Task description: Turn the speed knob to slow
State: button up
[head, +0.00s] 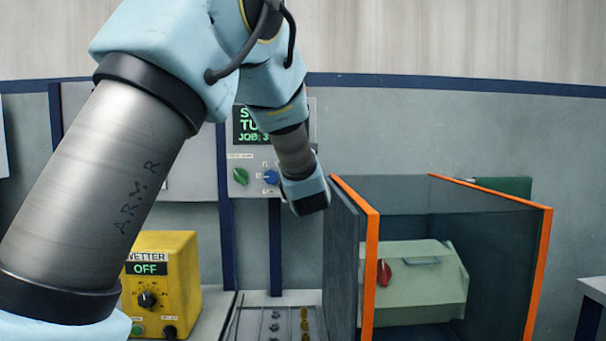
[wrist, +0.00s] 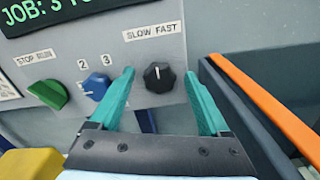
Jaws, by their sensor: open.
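The speed knob (wrist: 158,78) is black and sits on the grey control panel (wrist: 215,36), below the label SLOW FAST (wrist: 151,32). Its white pointer mark is near the top, tilted slightly left, between the two words. My gripper (wrist: 160,72) is open, with its teal fingers on either side of the knob in the wrist view. I cannot tell whether they touch it. In the head view my gripper (head: 310,203) is in front of the panel's right side, and the knob is hidden there.
A green STOP RUN knob (wrist: 48,93) and a blue numbered knob (wrist: 97,87) are left of the speed knob. An orange-edged dark guard (head: 371,270) stands close on the right, around a pale green box (head: 425,290). A yellow wetter unit (head: 165,270) is lower left.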

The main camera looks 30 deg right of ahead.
grip_shut()
dwell(0.7)
